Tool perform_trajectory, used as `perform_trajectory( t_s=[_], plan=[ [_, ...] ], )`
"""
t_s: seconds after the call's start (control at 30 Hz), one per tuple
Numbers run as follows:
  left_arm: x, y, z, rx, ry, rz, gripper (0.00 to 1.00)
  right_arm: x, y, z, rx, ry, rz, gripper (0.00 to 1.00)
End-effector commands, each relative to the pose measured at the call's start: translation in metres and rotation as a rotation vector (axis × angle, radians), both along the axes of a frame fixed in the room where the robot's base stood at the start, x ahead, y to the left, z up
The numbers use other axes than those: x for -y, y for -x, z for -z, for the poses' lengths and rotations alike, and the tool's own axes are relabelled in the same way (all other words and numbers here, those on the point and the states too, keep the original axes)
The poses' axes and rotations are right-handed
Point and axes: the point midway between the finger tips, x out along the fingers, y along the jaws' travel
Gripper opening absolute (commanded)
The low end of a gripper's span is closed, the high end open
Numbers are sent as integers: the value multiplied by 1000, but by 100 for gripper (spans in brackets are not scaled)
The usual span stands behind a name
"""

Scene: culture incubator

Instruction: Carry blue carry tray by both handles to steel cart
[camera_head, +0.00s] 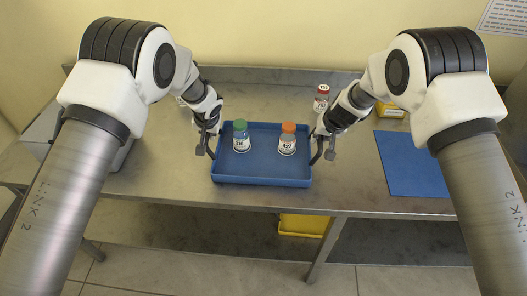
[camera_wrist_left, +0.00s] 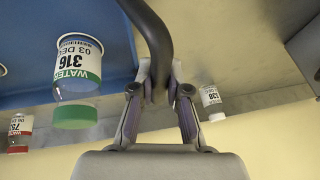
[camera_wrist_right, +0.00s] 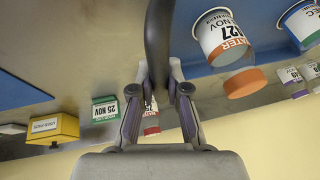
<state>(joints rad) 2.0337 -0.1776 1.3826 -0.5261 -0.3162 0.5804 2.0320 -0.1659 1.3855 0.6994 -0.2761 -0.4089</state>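The blue carry tray (camera_head: 262,182) is at the middle of the steel table, level, near its front edge. I cannot tell whether it touches the table. A green-capped bottle (camera_head: 240,136) and an orange-capped bottle (camera_head: 287,139) stand upright in it. My left gripper (camera_head: 208,143) is at the tray's left side, its fingers closed around the dark left handle (camera_wrist_left: 150,30). My right gripper (camera_head: 322,148) is at the right side, its fingers closed around the dark right handle (camera_wrist_right: 157,40). No steel cart can be made out for certain.
A blue mat (camera_head: 412,165) lies right of the tray. Behind it are a red-capped bottle (camera_head: 321,98) and a yellow box (camera_head: 391,111). A grey device (camera_head: 45,130) stands at the left. A yellow bin (camera_head: 303,225) is below the table.

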Motion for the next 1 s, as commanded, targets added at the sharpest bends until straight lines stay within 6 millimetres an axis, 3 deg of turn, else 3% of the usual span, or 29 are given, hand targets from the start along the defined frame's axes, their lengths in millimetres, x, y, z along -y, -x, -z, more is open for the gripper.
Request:
perform_trajectory(
  t_s=[0.27,0.7,1.0],
  plan=[
    [0,-1,-4,2,0,0,0,0,-1,-4,2,0,0,0],
    [0,-1,-52,2,0,0,0,0,-1,-52,2,0,0,0],
    [0,0,-51,1,0,0,0,0,-1,-51,2,0,0,0]
  ],
)
